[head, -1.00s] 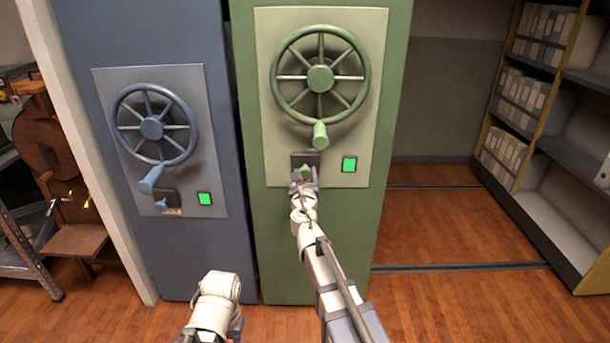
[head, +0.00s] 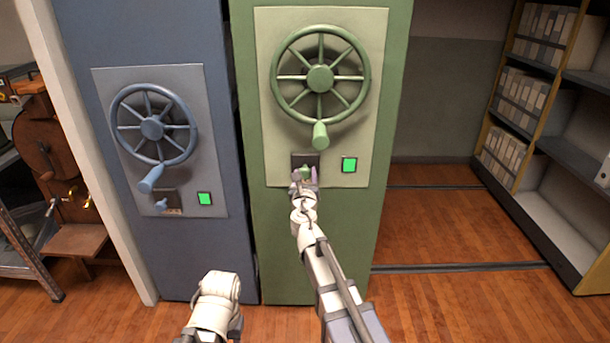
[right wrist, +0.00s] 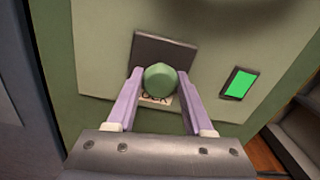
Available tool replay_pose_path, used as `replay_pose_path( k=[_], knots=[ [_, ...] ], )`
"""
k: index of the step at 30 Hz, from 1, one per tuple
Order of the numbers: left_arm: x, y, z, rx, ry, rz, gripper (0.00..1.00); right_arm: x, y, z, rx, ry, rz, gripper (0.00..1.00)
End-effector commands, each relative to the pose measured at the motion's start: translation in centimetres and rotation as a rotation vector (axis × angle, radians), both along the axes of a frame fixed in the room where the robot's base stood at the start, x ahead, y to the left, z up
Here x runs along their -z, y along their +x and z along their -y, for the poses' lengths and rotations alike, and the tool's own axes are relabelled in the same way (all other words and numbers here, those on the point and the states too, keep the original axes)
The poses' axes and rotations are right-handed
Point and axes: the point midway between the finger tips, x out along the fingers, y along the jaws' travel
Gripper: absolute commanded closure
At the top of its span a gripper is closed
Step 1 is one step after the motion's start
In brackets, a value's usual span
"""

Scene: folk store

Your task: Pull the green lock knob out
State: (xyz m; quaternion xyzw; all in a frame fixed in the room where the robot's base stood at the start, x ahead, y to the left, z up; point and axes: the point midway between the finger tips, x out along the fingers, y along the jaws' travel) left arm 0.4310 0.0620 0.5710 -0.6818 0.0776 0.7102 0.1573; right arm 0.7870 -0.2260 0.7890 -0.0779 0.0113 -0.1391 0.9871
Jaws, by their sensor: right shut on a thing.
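The green lock knob (head: 304,173) sits on a dark plate (head: 305,159) below the handwheel of the green cabinet (head: 325,240). In the right wrist view the knob (right wrist: 160,79) shows between the two pale purple fingers of my right gripper (right wrist: 157,88), which is shut on it. A label partly hidden behind the knob shows below the dark plate. In the head view my right gripper (head: 304,180) covers part of the knob. An arm part of mine shows at the bottom left of centre, but the left gripper's fingers are not visible.
The green handwheel (head: 320,77) with its handle hangs just above the knob. A lit green indicator (head: 349,165) is to its right. The blue cabinet (head: 185,255) with its own wheel (head: 152,127) stands at left. Floor rails and shelves (head: 545,110) are at right.

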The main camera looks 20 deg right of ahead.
Motion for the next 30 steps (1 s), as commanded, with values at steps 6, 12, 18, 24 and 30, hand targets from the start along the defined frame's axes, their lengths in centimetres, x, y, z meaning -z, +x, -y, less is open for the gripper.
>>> replay_pose_path(
  k=[6,12,18,24,30],
  knots=[
    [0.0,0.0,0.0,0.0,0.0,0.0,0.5,0.0,-3.2,-0.9,-0.002,0.0,0.001,1.0],
    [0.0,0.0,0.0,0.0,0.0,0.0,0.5,0.0,-3.2,-0.9,-0.001,0.001,0.001,1.0],
    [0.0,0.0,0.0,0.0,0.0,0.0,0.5,0.0,-3.3,-0.9,-0.001,0.001,0.0,0.35],
    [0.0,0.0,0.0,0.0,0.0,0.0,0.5,0.0,-3.2,-0.9,0.0,0.0,0.001,0.18],
    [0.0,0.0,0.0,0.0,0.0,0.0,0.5,0.0,-3.1,-0.9,0.0,0.0,0.001,0.18]
  ],
)
